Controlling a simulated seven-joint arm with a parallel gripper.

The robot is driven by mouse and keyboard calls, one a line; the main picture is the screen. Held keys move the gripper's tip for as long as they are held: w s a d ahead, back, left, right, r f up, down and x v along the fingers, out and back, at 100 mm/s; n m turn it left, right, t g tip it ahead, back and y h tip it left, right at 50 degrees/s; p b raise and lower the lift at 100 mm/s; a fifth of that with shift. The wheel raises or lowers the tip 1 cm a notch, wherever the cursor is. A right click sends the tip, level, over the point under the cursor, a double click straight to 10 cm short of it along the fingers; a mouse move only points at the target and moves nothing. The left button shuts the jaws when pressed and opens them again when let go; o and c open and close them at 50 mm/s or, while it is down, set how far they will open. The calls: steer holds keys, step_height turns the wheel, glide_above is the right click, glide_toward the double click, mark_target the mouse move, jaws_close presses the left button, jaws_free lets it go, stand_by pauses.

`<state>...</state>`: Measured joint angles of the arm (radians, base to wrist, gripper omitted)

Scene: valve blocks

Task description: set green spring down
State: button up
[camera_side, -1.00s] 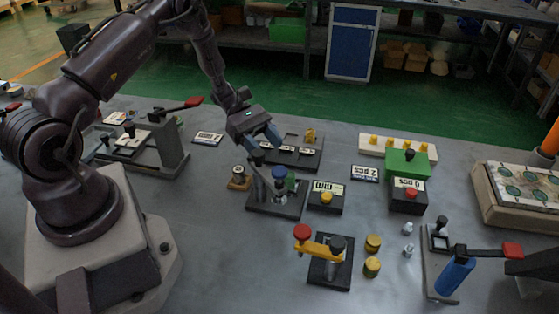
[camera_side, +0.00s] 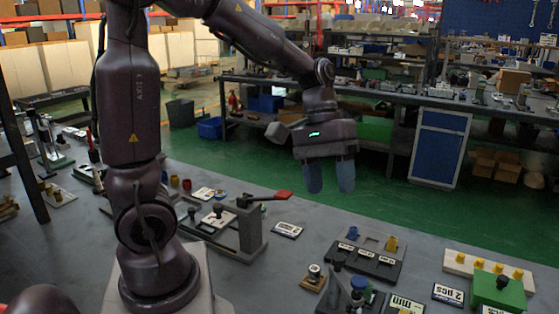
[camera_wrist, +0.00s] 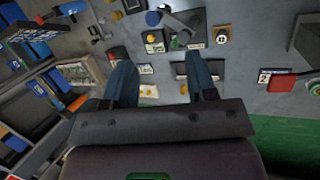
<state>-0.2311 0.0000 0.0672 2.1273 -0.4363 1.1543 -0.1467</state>
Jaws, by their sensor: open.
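My gripper (camera_side: 329,180) is open and empty, raised high above the bench with its two blue fingers pointing down. It also shows in the wrist view (camera_wrist: 160,62), with nothing between the fingers. A small green piece (camera_side: 368,297), which looks like the green spring, stands at the blue-topped fixture (camera_side: 358,283) near the bottom edge of the side view. It is small and partly hidden there. In the wrist view a green spot (camera_wrist: 174,43) shows by the same dark fixture. I cannot tell exactly how it is seated. My gripper is well apart from it.
A green block (camera_side: 498,290) and a cream strip with yellow pegs (camera_side: 460,262) stand right. A red-handled clamp (camera_side: 250,225) stands left. The air around my gripper is clear.

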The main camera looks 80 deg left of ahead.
steer(key=s+d+r+m+t+y, duration=0.2)
steer(key=s+r+m+t+y, duration=0.2)
steer(key=s+m, duration=0.3)
steer(key=shift+s+r+t+y, duration=0.3)
steer(key=shift+s+r+t, duration=0.4)
steer(key=shift+s, duration=0.35)
